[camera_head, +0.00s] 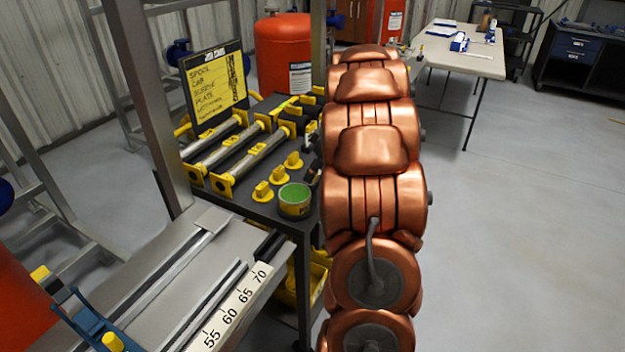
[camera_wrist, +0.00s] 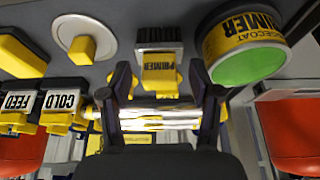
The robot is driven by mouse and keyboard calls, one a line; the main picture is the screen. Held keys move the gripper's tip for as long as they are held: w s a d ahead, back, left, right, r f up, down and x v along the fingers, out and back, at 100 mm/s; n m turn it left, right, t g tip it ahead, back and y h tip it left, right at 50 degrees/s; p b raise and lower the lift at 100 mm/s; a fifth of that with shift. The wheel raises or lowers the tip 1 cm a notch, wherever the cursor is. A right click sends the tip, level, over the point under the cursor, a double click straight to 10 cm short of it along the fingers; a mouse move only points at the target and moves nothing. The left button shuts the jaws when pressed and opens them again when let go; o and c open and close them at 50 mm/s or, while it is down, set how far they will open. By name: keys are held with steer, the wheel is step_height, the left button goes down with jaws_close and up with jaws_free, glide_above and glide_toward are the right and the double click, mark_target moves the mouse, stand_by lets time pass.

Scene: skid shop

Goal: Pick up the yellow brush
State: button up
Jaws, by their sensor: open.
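In the wrist view, my gripper (camera_wrist: 165,82) is open, with its two dark fingers spread apart. No grip on anything shows. In the head view, my copper arm covers the right side of the dark work table (camera_head: 262,212) and hides my gripper. No clear brush shape shows there.
A green-topped primer can (camera_head: 294,200) stands near the table's front corner; it is close to the right finger in the wrist view (camera_wrist: 243,45). Small yellow pieces (camera_head: 278,175) and silver spools (camera_head: 252,158) lie behind it. Open floor (camera_head: 520,230) is on the right.

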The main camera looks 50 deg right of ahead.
steer(key=p+x, duration=0.1)
steer(key=x, duration=0.4)
steer(key=shift+w+r, duration=0.1)
steer(key=shift+w, duration=0.05)
steer(key=c, duration=0.8)
